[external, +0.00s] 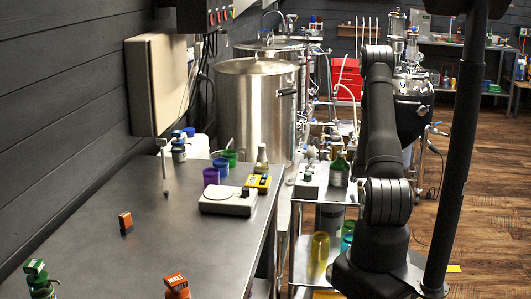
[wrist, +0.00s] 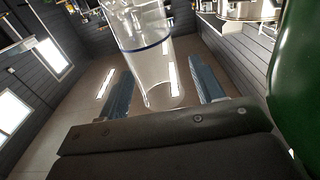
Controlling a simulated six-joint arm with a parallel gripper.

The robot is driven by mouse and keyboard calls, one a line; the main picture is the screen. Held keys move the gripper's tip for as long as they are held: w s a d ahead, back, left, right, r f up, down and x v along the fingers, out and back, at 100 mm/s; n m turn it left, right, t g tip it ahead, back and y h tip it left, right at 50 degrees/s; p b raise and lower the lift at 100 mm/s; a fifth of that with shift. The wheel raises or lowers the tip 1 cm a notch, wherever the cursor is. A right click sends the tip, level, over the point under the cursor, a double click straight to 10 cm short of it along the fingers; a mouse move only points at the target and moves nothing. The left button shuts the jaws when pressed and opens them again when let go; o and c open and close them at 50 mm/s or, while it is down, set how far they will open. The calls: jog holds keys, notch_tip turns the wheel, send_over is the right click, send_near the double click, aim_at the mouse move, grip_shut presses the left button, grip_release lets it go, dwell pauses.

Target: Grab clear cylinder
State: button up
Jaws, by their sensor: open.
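The clear cylinder (wrist: 150,62) is see-through with a dark blue ring around it. In the wrist view it runs from the top edge down into the space between the two fingers of my gripper (wrist: 160,68). The fingers are open, one on each side, with a visible gap to the cylinder on both sides. The cylinder's far end is cut off by the top edge. In the external view my gripper is hidden behind my arm, and I cannot make out the cylinder there.
A large green object (wrist: 295,75) fills the right edge of the wrist view, close to my gripper. In the external view a green bottle (external: 338,172) stands by a white device (external: 311,181) on a metal cart. The steel bench (external: 190,240) at left carries cups, a scale (external: 228,200) and small boxes.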

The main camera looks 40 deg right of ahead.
grip_shut()
jog(key=shift+r, duration=0.2)
